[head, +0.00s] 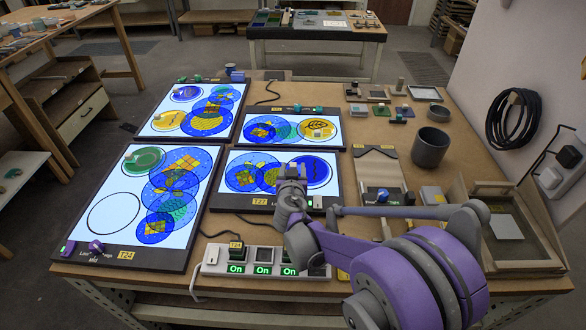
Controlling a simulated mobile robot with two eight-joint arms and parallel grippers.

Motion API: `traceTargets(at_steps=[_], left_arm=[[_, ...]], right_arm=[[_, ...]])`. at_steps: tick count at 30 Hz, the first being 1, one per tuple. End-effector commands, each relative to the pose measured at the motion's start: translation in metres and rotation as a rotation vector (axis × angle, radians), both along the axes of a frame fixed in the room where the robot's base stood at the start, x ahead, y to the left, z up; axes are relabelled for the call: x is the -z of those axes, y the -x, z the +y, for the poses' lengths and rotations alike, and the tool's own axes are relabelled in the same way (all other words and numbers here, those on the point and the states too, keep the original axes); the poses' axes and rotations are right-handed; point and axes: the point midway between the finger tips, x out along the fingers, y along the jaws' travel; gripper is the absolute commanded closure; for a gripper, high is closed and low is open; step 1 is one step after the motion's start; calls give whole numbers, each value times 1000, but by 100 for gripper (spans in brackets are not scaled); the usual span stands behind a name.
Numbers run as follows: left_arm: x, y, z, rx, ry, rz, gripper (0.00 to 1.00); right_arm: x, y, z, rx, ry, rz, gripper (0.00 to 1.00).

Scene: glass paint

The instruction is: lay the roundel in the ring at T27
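The light panel labelled T27 (333,189) lies flat near the middle of the table. Overlapping round discs, mostly blue with some yellow, lie across its left and middle. A plain blue roundel (318,172) shows at its right side, just right of my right gripper, with a dark outline around it. My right gripper (291,168) is over the front middle of T27, next to that roundel. Its fingertips are small and partly hidden, so I cannot tell whether it is open or holds anything. My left gripper is not in view.
Panel T24 (208,198) at left has an empty black ring (113,213). Two more lit panels lie behind. A grey cup (430,147), a wooden board (377,171) and a wooden tray (547,264) are right. A switch strip (263,256) is in front.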

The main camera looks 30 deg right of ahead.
Motion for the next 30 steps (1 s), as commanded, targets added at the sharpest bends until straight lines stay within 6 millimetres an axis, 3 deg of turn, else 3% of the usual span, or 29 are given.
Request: traceTargets(at_steps=[8,21,30], left_arm=[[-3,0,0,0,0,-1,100],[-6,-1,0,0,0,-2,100],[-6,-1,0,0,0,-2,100]], right_arm=[[-5,1,1,-1,0,0,43],[-23,55,34,-2,-1,0,43],[-25,62,37,0,0,0,43]])
